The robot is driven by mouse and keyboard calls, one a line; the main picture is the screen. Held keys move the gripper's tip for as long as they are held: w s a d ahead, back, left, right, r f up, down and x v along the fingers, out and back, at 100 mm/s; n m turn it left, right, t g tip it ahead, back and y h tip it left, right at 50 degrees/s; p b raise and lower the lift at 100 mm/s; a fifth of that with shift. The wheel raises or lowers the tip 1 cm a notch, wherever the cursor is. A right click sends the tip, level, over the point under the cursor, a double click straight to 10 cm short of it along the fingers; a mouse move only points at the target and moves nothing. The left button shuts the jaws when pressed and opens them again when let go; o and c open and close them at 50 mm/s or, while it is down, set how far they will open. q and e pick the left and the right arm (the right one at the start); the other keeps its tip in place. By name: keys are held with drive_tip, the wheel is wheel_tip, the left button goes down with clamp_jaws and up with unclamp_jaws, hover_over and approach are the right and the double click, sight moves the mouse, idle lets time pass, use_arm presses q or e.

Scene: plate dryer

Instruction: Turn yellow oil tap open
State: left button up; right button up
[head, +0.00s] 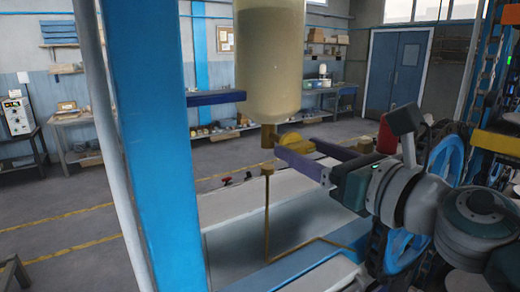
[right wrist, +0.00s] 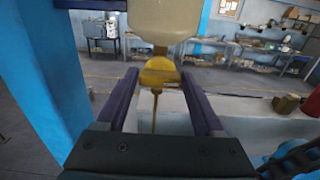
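The yellow oil tap (head: 295,144) sits below a large cloudy oil container (head: 268,60), beside its brass outlet (head: 268,136). My right gripper (head: 295,152) reaches in from the right, with its purple fingers at the tap. In the right wrist view the tap (right wrist: 160,74) shows between the two spread fingers (right wrist: 160,92), with a visible gap on each side. A thin brass pipe (head: 267,205) runs down below the outlet and bends along the machine. My left gripper is in neither view.
A blue column (head: 150,140) stands close on the left. A blue wheel (head: 447,160) and machine parts are at the right, by my right arm. Workbenches (head: 75,130) and a blue door (head: 398,70) are far behind.

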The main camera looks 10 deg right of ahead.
drive_tip(key=c, duration=0.9)
drive_tip(key=shift+c, duration=0.2)
drive_tip(key=shift+r+m, duration=0.1)
drive_tip(key=shift+m, duration=0.3)
drive_tip(key=shift+m+p, duration=0.6)
drive_tip(key=shift+m, duration=0.4)
drive_tip(key=m+p, duration=0.1)
drive_tip(key=m, duration=0.4)
drive_tip(key=shift+d+m, duration=0.1)
drive_tip(key=shift+m, duration=0.2)
drive_tip(key=m+p, duration=0.1)
drive_tip(key=m, duration=0.3)
drive_tip(key=shift+m, duration=0.3)
drive_tip(key=m, duration=0.4)
drive_tip(key=shift+m+p, duration=0.35)
drive_tip(key=shift+m, duration=0.05)
